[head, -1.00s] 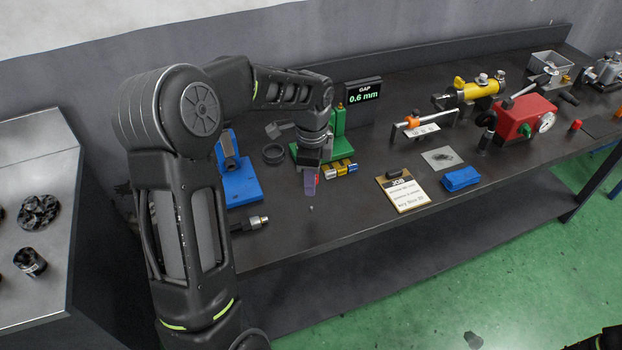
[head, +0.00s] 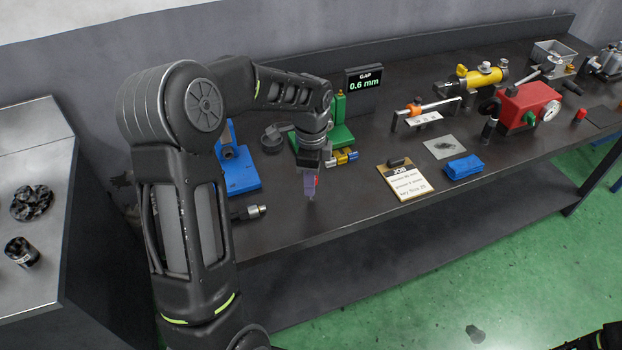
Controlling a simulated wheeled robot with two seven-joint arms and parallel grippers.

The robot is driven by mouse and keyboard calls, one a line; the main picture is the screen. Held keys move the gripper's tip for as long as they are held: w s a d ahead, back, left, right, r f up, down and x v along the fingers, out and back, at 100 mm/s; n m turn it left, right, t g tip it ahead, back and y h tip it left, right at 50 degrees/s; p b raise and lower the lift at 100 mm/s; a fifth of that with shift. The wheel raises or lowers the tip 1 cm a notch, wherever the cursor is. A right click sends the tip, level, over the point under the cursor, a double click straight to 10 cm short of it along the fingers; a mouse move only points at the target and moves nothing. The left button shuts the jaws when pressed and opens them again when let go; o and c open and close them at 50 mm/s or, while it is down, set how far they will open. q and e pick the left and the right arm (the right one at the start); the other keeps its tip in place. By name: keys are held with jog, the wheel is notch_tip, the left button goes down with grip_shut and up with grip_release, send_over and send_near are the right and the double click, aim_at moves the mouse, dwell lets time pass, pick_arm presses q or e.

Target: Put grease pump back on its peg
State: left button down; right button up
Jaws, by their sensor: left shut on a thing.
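My left gripper (head: 309,186) comes down over the front part of the bench, before the green fixture (head: 340,136). It is shut on a slim purple-grey thing with a small red spot, which I take to be the grease pump (head: 309,188). The fingers hide much of it, and its lower end points down near the bench top. I cannot tell whether it touches the bench. I cannot make out the peg for certain. My right gripper is not in view.
A blue stand (head: 240,174) and a black fitting (head: 249,212) are left of my gripper. The bench front between gripper and card is clear.

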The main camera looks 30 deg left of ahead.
pick_arm(q)
jog(key=shift+f+b, duration=0.8)
jog(key=shift+f, duration=0.45)
dwell(0.6)
jog(key=c, duration=1)
grip_release()
notch_tip(320, 180, up, 8)
jog(key=shift+f+b, duration=0.1)
jog(key=shift+b, duration=0.45)
